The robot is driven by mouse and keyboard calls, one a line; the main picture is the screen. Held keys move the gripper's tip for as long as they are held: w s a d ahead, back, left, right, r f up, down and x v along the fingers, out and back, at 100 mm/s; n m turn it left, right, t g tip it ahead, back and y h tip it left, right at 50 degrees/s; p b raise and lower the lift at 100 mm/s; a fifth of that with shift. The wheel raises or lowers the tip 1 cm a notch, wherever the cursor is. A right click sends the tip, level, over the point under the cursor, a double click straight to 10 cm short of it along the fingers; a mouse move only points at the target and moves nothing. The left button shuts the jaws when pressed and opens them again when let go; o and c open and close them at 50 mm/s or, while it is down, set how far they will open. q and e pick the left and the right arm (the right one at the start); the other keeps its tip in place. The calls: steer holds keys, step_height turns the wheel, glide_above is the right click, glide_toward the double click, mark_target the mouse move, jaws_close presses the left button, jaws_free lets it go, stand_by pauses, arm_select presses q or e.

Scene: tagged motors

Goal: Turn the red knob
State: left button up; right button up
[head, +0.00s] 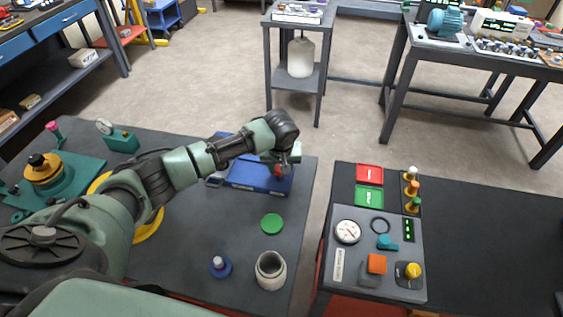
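The red knob (279,170) is on a blue box (247,177) that lies on the left dark table. Only a small part of the knob shows, just below my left gripper (284,157). My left arm reaches in from the left and its wrist is bent down over the right part of the box. The fingers are small and partly hidden by the wrist, so I cannot tell whether they are open, shut or touching the knob. My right gripper is not in view.
On the same table are a green disc (272,224), a pale jar (270,271) and a blue-based knob (220,267). A control panel (350,274) with a gauge and buttons stands on the right table. A floor gap separates the tables.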

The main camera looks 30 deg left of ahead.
arm_select(q)
steer(key=n+p, duration=0.2)
steer(key=n, duration=0.1)
steer(key=n+y+p, duration=0.1)
steer(key=shift+d+r+g, duration=0.15)
steer(key=shift+r+g, duration=0.1)
steer(key=shift+g, duration=0.15)
steer(key=shift+w+n+p, duration=0.1)
steer(key=shift+n+p, duration=0.3)
steer(key=shift+n, duration=0.8)
steer(key=shift+d+f+n+g+y, duration=0.15)
steer(key=shift+n+g+y, duration=0.25)
steer(key=shift+n, duration=0.6)
steer(key=n, duration=0.2)
steer(key=n+g, duration=0.1)
steer(key=n, duration=0.1)
steer(key=shift+w+a+f, duration=0.1)
steer(key=shift+a+f, duration=0.05)
steer(key=shift+a, duration=0.05)
steer(key=o, duration=1.3)
